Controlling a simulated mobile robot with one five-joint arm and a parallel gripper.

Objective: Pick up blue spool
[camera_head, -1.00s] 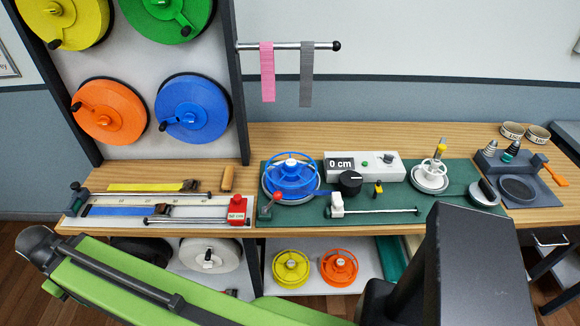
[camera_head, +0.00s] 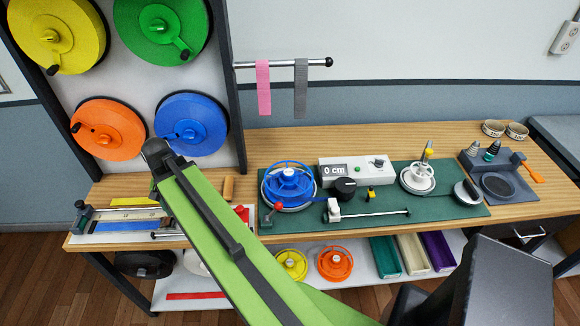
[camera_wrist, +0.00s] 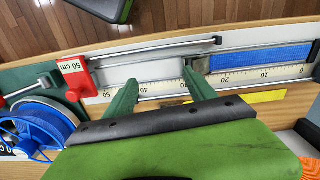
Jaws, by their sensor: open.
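The blue spool (camera_head: 288,183), an open spoked reel with a white hub, sits on a round base at the left end of the green mat (camera_head: 450,208). It also shows at the left edge of the wrist view (camera_wrist: 35,132), partly cut off. My gripper (camera_wrist: 158,88) is open and empty, its two green fingers apart above the ruler board (camera_wrist: 150,73). The spool lies to the left of the fingers in that view, apart from them. In the head view my green arm crosses over the bench and the fingers cannot be made out.
A larger blue reel (camera_head: 190,126) hangs on the rack with yellow, green and orange ones. A red 50 cm block (camera_wrist: 76,78) stands on the ruler board near the spool.

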